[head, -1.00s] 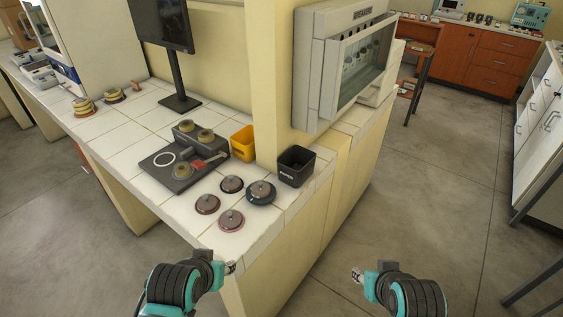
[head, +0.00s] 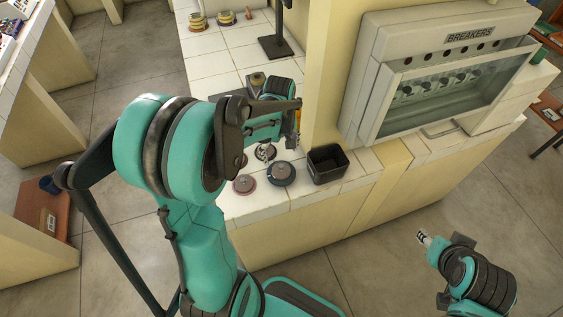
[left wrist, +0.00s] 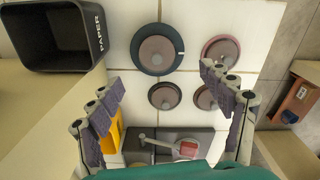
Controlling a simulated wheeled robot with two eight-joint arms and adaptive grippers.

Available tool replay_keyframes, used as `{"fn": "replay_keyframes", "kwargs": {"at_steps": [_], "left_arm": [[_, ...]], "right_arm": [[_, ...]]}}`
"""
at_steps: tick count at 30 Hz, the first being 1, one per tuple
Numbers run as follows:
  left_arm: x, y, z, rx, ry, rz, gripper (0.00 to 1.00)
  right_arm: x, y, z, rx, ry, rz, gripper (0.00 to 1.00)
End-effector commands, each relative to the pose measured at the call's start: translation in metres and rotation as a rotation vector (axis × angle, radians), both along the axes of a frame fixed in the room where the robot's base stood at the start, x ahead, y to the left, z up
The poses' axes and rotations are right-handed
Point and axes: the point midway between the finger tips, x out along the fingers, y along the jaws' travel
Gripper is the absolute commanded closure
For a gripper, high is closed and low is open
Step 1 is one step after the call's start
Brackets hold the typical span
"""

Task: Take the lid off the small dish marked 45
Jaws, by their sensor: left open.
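Several lidded round dishes stand on the white tiled bench (head: 245,208). In the left wrist view these are a large dark-rimmed dish (left wrist: 157,50), a pinkish dish (left wrist: 221,50) and two smaller dishes, one in the middle (left wrist: 164,96) and one at the right (left wrist: 205,98), partly behind a finger. No number is legible, so I cannot tell which is marked 45. My left gripper (left wrist: 163,83) is open and empty, its fingers either side of the middle small dish and apparently above it. In the head view my left arm partly covers the small dishes. My right gripper (head: 424,238) hangs off the bench, its opening unclear.
A black bin marked PAPER (head: 328,164) stands beside the dark-rimmed dish. A breaker box (head: 440,80) and wall post (head: 325,70) flank the bench.

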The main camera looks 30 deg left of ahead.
Motion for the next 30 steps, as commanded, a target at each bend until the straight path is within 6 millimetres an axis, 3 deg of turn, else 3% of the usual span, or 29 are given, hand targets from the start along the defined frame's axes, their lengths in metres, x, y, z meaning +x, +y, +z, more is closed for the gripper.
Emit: {"fn": "replay_keyframes", "kwargs": {"at_steps": [11, 18, 26, 30], "left_arm": [[0.004, 0.001, -0.039, -0.002, 0.005, 0.01, 0.2], [0.008, 0.0, -0.075, -0.001, 0.005, 0.01, 0.2], [0.008, 0.0, -0.078, -0.001, 0.005, 0.009, 0.2], [0.008, 0.0, -0.078, -0.001, 0.005, 0.009, 0.52]], "right_arm": [[0.0, 0.0, -0.013, 0.0, 0.0, 0.0, 0.6], [0.0, 0.0, -0.027, 0.0, 0.0, 0.0, 0.6], [0.0, 0.0, -0.026, 0.0, 0.0, 0.0, 0.6], [0.0, 0.0, -0.026, 0.0, 0.0, 0.0, 0.6]]}}
